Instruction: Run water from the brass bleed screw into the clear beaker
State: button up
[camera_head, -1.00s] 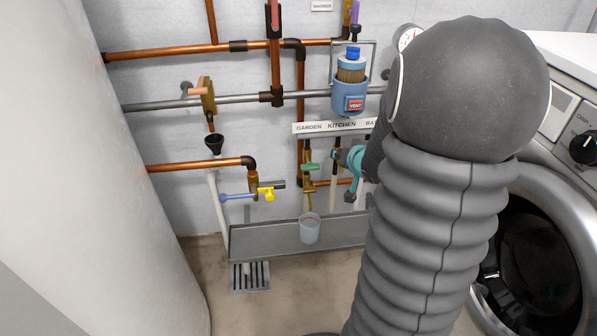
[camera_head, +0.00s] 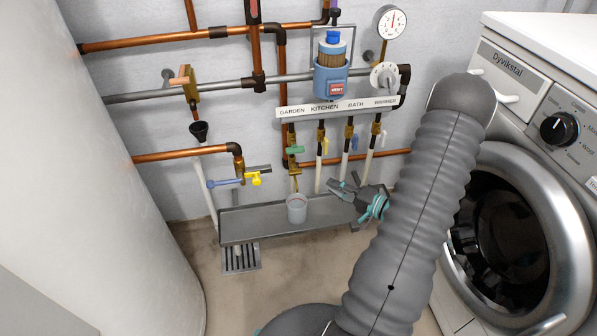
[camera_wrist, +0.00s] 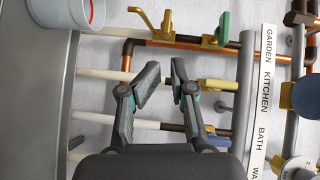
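The clear beaker (camera_head: 297,208) stands upright on the grey metal trough, below the GARDEN line. A red line shows near its rim in the wrist view (camera_wrist: 82,12). A small brass fitting (camera_head: 295,183), which looks like the bleed screw, sticks out above the beaker under the green-handled valve; it also shows in the wrist view (camera_wrist: 150,24). I cannot make out any water running. My gripper (camera_head: 343,186) is to the right of the beaker, just above the trough, apart from both. Its fingers (camera_wrist: 166,82) are open with nothing between them.
The green handle (camera_head: 295,150) and yellow kitchen handle (camera_head: 326,145) hang below the label strip (camera_head: 338,107). White pipes (camera_head: 345,170) stand behind my gripper. A blue-handled tap (camera_head: 225,183) is at left. The washing machine (camera_head: 540,130) bounds the right; a floor drain (camera_head: 240,258) lies below the trough.

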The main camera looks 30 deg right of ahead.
aim_at(299, 174)
jog(key=shift+m+t+y, duration=0.4)
jog(key=shift+m, duration=0.1)
jog(key=x, duration=0.8)
jog(key=a+x, duration=0.1)
jog(key=x, duration=0.3)
jog(key=shift+a+f, duration=0.1)
jog(key=shift+f, duration=0.05)
jog(key=shift+s, duration=0.1)
grip_shut()
